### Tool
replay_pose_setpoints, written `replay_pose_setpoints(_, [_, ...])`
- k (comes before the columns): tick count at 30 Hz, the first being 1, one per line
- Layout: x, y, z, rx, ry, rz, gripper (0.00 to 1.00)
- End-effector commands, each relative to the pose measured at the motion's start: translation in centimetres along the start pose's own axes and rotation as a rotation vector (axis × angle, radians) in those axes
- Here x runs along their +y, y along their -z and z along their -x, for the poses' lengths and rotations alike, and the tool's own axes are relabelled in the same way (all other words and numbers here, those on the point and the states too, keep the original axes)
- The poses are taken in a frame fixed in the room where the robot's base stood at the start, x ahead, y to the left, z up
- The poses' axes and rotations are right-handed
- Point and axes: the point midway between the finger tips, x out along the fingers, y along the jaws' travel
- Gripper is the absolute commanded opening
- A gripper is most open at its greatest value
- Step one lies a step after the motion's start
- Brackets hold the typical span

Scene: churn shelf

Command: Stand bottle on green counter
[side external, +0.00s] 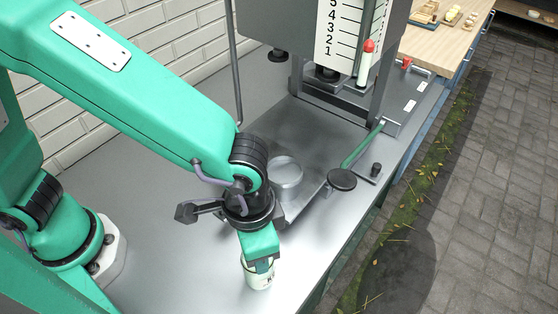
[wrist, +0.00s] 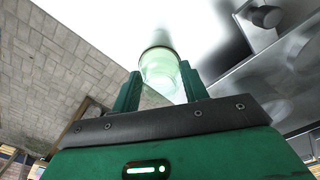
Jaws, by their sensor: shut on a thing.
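My gripper (side external: 262,261) points down over the near right part of the counter, shut on the bottle (side external: 257,280). The bottle is a small pale container with dark lettering and looks roughly upright. In the wrist view the bottle (wrist: 160,66) looks pale green with a dark rim, between the two green fingers of my gripper (wrist: 161,84). The counter (side external: 180,262) has a grey metallic top; its front side (side external: 318,290) looks dark green. I cannot tell whether the bottle's base touches the top.
A machine with a numbered scale (side external: 338,35) stands at the back. Before it are a round metal cup (side external: 285,172), a green lever (side external: 362,145) and a dark round knob (side external: 342,180). A white brick wall is behind. The counter's edge drops to paving (side external: 480,200) at right.

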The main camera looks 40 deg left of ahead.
Motion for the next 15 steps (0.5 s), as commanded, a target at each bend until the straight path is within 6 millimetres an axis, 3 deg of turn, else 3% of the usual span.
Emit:
replay_pose_setpoints(7, [0.01, 0.03, 0.04, 0.001, 0.000, 0.000, 0.04])
replay_pose_setpoints(8, [0.01, 0.03, 0.04, 0.001, 0.000, 0.000, 0.46])
replay_pose_setpoints(12, [0.01, 0.02, 0.03, 0.001, 0.000, 0.000, 0.69])
replay_pose_setpoints(15, [0.00, 0.01, 0.02, 0.000, 0.000, 0.000, 0.69])
